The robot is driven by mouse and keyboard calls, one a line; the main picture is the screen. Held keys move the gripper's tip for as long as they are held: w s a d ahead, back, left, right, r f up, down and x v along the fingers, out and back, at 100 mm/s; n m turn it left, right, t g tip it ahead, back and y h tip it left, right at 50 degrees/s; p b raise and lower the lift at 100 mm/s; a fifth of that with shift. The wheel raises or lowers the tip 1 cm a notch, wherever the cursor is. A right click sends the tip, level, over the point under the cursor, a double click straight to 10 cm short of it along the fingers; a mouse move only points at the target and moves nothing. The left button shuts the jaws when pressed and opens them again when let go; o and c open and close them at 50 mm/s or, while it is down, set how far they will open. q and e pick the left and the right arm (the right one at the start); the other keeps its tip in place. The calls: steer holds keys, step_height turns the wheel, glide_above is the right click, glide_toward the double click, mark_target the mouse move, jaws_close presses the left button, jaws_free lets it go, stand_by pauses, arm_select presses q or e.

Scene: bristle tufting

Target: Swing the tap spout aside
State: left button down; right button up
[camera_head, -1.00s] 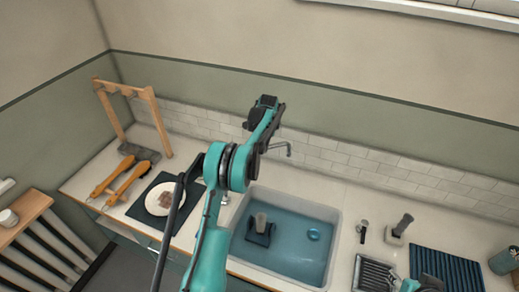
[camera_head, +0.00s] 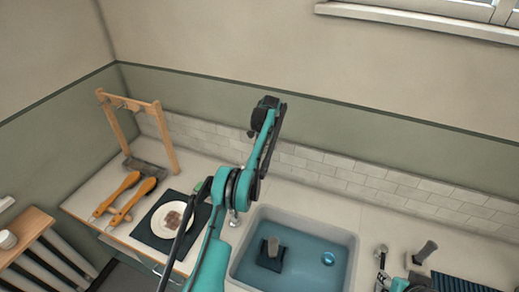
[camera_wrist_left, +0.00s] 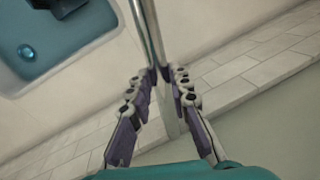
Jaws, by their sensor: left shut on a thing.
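The tap spout (camera_wrist_left: 149,32) is a shiny metal tube that runs down from the top of the left wrist view. My left gripper (camera_wrist_left: 161,76) is shut on it, with one jointed finger on each side of the tube. In the head view my left arm reaches up in front of the tap and hides the spout and the grip. Part of my right arm shows at the bottom right of the head view; its fingertips cannot be made out.
The sink (camera_head: 352,243) holds bluish water and a dark block (camera_head: 268,262). To the left lie a dark mat (camera_head: 147,237) with a white plate (camera_head: 163,228), wooden-handled tools (camera_head: 127,182) and a wooden frame (camera_head: 160,125). The tiled wall (camera_head: 330,175) stands close behind.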

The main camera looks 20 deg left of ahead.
arm_select(q)
steer(key=shift+a, duration=0.15)
stand_by(0.3)
steer(key=c, duration=1.4)
jaws_free()
steer(key=shift+r, duration=0.1)
step_height(320, 180, up, 7)
steer(key=d, duration=0.1)
steer(key=shift+d, duration=0.25)
steer(key=shift+s+r, duration=0.1)
